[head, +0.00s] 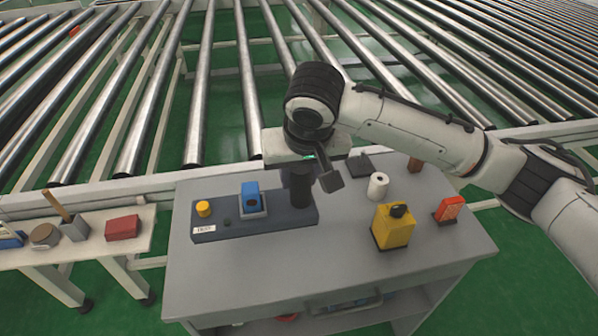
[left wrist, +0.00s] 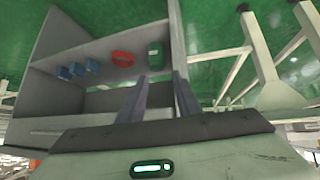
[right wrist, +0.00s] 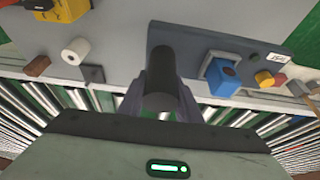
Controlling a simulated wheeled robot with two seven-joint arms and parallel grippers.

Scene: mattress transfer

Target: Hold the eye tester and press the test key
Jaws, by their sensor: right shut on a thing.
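A dark grey-blue base (head: 270,228) lies on the grey cabinet top, with a small white label at its left end. It carries a yellow round button (head: 203,208), a blue block (head: 250,192) in a grey mount, a small dark knob (head: 227,222) and an upright black cylinder (head: 301,190) at its right end. I cannot tell which part is the test key. My right gripper (right wrist: 162,85) is shut around the black cylinder from the side facing the rollers. My left gripper (left wrist: 159,80) is open and empty, low beside the cabinet, outside the head view.
A white roll (head: 377,186), yellow container (head: 393,228), red-orange item (head: 449,209), brown block and dark pad lie right of the base. A side table (head: 95,245) with a red box stands left. Metal rollers fill the back. The cabinet's front shelves hold several small items.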

